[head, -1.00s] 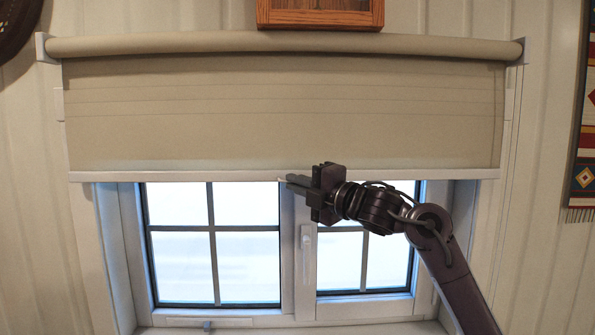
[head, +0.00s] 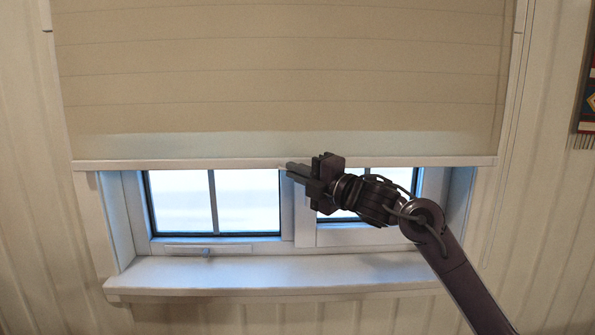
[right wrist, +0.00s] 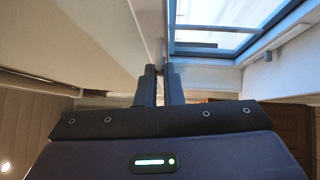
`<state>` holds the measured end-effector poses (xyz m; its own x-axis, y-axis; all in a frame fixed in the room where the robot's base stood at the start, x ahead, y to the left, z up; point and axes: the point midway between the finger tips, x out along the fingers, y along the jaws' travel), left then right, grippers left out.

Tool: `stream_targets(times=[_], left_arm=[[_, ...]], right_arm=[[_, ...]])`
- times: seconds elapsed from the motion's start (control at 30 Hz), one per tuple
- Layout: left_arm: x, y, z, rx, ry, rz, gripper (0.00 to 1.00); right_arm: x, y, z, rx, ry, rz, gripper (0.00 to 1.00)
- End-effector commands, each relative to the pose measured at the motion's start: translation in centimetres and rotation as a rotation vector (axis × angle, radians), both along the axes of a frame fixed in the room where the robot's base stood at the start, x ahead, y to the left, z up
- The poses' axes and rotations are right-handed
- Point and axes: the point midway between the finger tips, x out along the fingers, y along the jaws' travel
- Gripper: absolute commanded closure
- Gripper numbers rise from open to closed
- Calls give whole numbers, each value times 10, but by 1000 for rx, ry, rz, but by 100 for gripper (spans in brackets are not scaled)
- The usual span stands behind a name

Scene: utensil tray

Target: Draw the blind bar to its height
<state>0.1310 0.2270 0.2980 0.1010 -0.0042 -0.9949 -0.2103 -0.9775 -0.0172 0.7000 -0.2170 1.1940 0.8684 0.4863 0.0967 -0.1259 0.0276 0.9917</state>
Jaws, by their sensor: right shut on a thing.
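The beige roller blind (head: 280,75) hangs over the upper part of the window in the head view. Its pale bottom bar (head: 180,163) runs level across the window, above the sill. My right gripper (head: 289,169) is at the middle of the bar, shut on it, with its arm reaching up from the lower right. In the right wrist view the gripper's two fingers (right wrist: 161,80) point at the bar and are close together; the exact contact is hard to make out. My left gripper is not in view.
The window panes (head: 245,203) show below the bar, with a white frame around them. A white sill (head: 260,274) juts out beneath. A patterned hanging (head: 588,105) is on the wall at the far right. The wall below the sill is clear.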

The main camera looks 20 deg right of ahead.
Motion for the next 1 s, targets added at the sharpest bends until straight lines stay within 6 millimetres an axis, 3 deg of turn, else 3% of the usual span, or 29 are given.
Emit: stream_targets(times=[0.23,0.3,0.43,0.7,0.83,1.0], left_arm=[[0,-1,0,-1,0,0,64],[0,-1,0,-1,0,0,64],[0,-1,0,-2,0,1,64],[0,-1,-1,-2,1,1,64],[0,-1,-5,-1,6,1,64],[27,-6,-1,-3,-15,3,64]], right_arm=[[0,0,0,0,1,0,100],[0,0,0,0,0,0,85],[0,0,0,0,0,0,71],[-1,-1,0,0,0,-1,71],[-11,-8,-3,-2,-2,-2,71],[-37,-22,-7,-4,-1,-3,71]])
